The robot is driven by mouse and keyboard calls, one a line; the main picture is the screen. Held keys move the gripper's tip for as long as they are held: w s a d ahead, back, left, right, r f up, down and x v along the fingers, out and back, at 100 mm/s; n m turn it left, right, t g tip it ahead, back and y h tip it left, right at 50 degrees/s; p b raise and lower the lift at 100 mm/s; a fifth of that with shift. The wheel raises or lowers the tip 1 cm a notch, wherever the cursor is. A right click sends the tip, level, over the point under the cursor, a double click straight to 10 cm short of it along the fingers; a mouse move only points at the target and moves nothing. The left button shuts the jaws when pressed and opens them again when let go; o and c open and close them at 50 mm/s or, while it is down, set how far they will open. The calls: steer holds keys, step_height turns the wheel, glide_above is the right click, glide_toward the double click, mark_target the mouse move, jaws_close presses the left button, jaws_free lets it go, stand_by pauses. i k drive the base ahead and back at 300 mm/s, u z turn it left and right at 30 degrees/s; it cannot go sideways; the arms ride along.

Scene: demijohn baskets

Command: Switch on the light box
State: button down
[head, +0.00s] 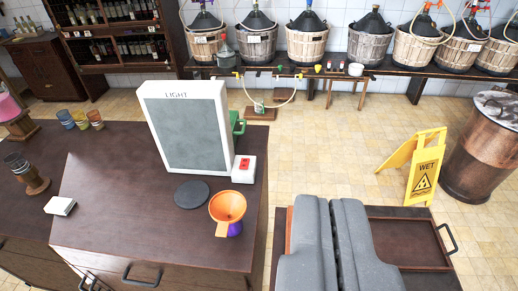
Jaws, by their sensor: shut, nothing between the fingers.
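The light box (188,125) stands upright on the dark wooden counter, a white frame marked LIGHT around a grey panel that looks dark. A small white switch box with a red rocker (243,168) sits at its lower right, near the counter's right edge. My gripper (330,203) shows as two grey fingers side by side at bottom centre-right. It is shut and empty, to the right of and nearer than the switch, apart from it.
An orange funnel (228,207) on a purple piece and a dark round disc (191,194) stand in front of the light box. A tray (408,242) lies beyond my fingers. A yellow WET sign (424,168) and a copper drum (487,150) stand right. Demijohn baskets (307,45) line the back.

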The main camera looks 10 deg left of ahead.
mark_target(244, 164)
steer(key=i, duration=1.3)
steer(key=u, duration=0.1)
